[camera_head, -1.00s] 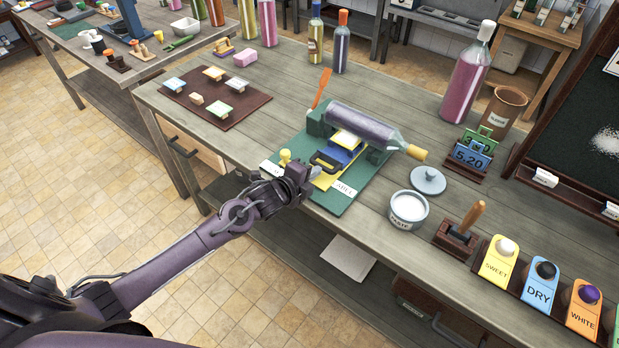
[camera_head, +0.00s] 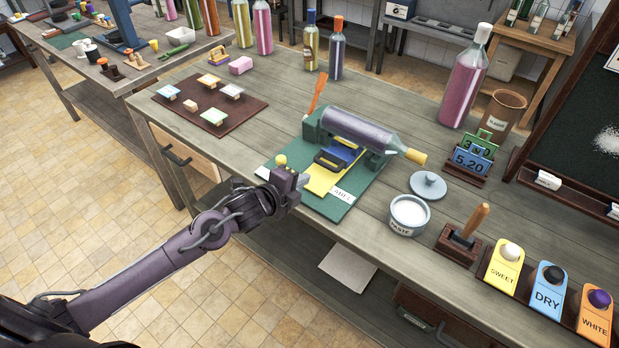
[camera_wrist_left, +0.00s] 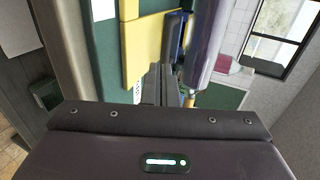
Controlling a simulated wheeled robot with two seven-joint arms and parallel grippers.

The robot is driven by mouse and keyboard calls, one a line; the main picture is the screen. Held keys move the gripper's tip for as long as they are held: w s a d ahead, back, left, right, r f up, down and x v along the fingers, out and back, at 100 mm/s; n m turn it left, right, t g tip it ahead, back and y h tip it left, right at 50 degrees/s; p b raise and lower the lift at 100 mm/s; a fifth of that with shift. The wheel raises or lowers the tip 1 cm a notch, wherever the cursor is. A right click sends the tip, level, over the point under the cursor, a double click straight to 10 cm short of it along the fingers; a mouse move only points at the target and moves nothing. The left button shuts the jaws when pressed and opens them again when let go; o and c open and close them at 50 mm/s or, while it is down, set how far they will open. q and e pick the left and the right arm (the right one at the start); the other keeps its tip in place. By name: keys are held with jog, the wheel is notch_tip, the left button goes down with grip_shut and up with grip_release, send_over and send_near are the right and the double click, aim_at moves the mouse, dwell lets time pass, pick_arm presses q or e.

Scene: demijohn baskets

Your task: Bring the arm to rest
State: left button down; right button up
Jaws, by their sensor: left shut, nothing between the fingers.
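My left gripper (camera_head: 303,181) is at the front edge of the bench, beside the near left part of the green mat (camera_head: 335,206). Its fingers are shut with nothing between them; the dark fingers also show in the left wrist view (camera_wrist_left: 156,86). A purple bottle (camera_head: 355,130) with a yellow stopper lies on a green cradle on the mat, beyond the gripper and apart from it. A blue handled piece (camera_head: 339,156) sits on a yellow strip (camera_head: 322,181) in front of the bottle. A small yellow knob (camera_head: 281,160) stands close behind the gripper. My right gripper is out of view.
A dark board with small coloured blocks (camera_head: 242,111) lies at the bench's left. A paste jar (camera_head: 408,215), wooden-handled stamp (camera_head: 463,238) and tags (camera_head: 505,264) line the right. A tall pink bottle (camera_head: 466,80) stands behind. Open floor (camera_head: 90,200) lies left of the bench.

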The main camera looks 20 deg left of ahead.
pick_arm(q)
jog(key=shift+s+a+r, duration=0.15)
jog(key=shift+s, duration=0.25)
jog(key=s+f+n+g+y, duration=0.2)
jog(key=s+n+g+y, duration=0.55)
jog(key=s+n, duration=1.5)
jog(key=s+f+m+g+h, duration=0.1)
jog(key=s+f+g, duration=0.1)
jog(key=f, duration=1.2)
jog(key=s+f+m+g+h, duration=0.1)
jog(key=s+f+m+h, duration=0.1)
jog(key=f, duration=1.2)
jog(key=s+a+f, duration=0.2)
jog(key=s+f, duration=0.7)
jog(key=s, duration=0.1)
jog(key=s+a+f+g, duration=0.1)
jog(key=s+a+f, duration=0.1)
jog(key=s+f, duration=0.8)
jog(key=shift+a+f, duration=0.15)
jog(key=shift+f, duration=0.1)
